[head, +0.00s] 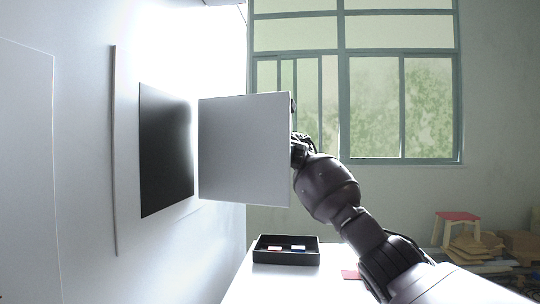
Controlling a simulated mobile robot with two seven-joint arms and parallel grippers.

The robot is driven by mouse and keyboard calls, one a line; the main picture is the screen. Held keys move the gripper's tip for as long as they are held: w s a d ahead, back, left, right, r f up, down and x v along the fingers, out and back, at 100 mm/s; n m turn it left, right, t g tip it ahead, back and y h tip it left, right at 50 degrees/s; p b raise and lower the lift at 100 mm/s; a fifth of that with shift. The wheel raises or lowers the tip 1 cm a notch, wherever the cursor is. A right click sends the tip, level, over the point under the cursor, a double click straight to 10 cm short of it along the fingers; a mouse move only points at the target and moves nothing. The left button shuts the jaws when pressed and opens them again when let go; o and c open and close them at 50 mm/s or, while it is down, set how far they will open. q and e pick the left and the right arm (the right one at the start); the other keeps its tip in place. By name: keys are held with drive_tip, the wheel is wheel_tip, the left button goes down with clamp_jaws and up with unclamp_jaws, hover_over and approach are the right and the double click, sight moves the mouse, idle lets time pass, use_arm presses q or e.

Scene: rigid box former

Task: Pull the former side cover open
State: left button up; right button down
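The former side cover (244,150) is a flat light-grey square panel. It stands swung out from the white machine wall, roughly facing me. Left of it a dark square opening (166,150) shows in the wall. My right arm comes in from the lower right, and my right gripper (297,140) is at the cover's far right edge. The cover hides part of this gripper, so I cannot tell whether its fingers are shut on the edge. My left gripper is not in view.
Below the cover, a black tray (286,262) with small red and white items sits on a white table (262,285). A red-topped stool (457,217) and stacked boards (476,247) stand at the far right, under a window.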

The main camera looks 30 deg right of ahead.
drive_tip(key=c, duration=0.7)
unclamp_jaws()
drive_tip(key=shift+c, duration=0.2)
